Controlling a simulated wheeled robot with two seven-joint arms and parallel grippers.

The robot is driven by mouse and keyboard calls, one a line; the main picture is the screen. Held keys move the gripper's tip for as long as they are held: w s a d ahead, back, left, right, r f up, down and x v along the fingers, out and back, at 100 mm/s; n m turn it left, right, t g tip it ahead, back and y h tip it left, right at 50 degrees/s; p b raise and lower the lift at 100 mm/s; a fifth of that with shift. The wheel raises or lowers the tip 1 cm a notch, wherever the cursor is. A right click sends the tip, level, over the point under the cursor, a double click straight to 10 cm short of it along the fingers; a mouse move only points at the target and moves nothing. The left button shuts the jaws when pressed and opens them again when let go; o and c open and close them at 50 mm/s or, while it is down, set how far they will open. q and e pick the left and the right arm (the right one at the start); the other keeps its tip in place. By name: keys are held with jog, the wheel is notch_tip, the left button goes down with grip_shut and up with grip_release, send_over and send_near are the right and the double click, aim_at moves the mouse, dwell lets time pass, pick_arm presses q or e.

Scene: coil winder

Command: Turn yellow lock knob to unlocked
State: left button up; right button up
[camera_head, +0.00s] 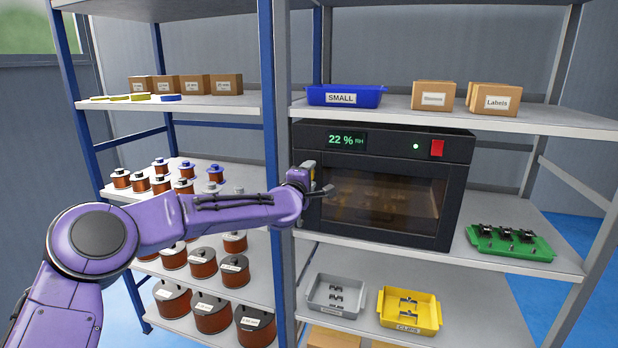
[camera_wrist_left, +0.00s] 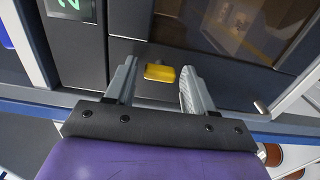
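My left gripper (camera_wrist_left: 157,68) is open, with one finger on each side of the knob and a visible gap to each. In the head view my left gripper (camera_head: 324,191) is at the cabinet's left front edge and hides the knob. My right gripper is out of view.
A blue shelf post (camera_head: 275,120) stands just left of my left gripper. A green tray (camera_head: 510,243) with dark parts is right of the cabinet. Grey (camera_head: 336,311) and yellow (camera_head: 384,316) bins are on the shelf below. Copper spools (camera_head: 203,262) fill the left shelves.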

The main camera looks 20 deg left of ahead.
pick_arm(q)
jog(key=shift+s, duration=0.1)
jog(key=s+b, duration=0.3)
jog(key=s, duration=0.7)
jog(key=shift+s, duration=0.2)
jog(key=shift+a, duration=0.1)
